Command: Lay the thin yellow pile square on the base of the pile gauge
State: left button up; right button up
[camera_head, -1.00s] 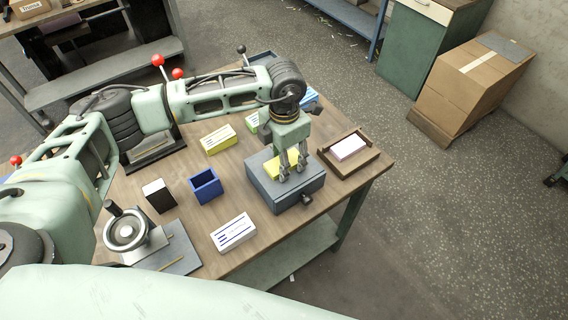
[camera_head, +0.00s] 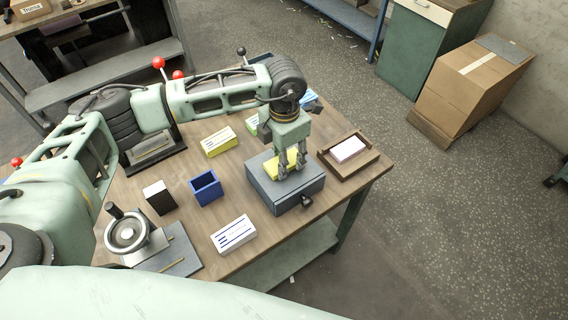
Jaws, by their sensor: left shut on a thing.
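The thin yellow pile (camera_head: 270,168) is at the top of a grey-blue box with a dark front knob (camera_head: 283,202). My left gripper (camera_head: 291,170) points down over this box and is shut on the yellow pile, partly hiding it. Whether the pile touches the box top cannot be told. No part is clearly marked as the pile gauge; a device with a handwheel (camera_head: 127,234) and a flat grey plate (camera_head: 181,262) stands at the front left of the table. My right gripper is not in view.
A wooden tray (camera_head: 370,166) with a pale pink pile (camera_head: 348,149) lies right of the box. A thicker yellow pile (camera_head: 219,142), a blue open holder (camera_head: 206,188), a dark block with a white top (camera_head: 160,197) and a white pile (camera_head: 234,235) stand on the wooden table.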

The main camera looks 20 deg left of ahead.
pick_arm(q)
jog(key=shift+r+p, duration=0.9)
jog(key=shift+r, duration=1.6)
jog(key=m, duration=0.1)
jog(key=s+m, duration=0.1)
jog(key=m+b, duration=0.1)
jog(key=shift+s+a+r, duration=0.15)
jog(key=shift+s+a, duration=0.05)
jog(key=shift+s, duration=0.05)
jog(key=s+a+r+m+b, duration=0.1)
jog(key=s+m, duration=0.5)
jog(key=m, duration=0.6)
jog(key=s+a+r+m+b, duration=0.1)
jog(key=s+m, duration=0.5)
jog(key=m, duration=0.7)
jog(key=shift+s+a+r+b, duration=0.3)
jog(key=shift+a+b, duration=0.55)
jog(key=shift+b, duration=0.35)
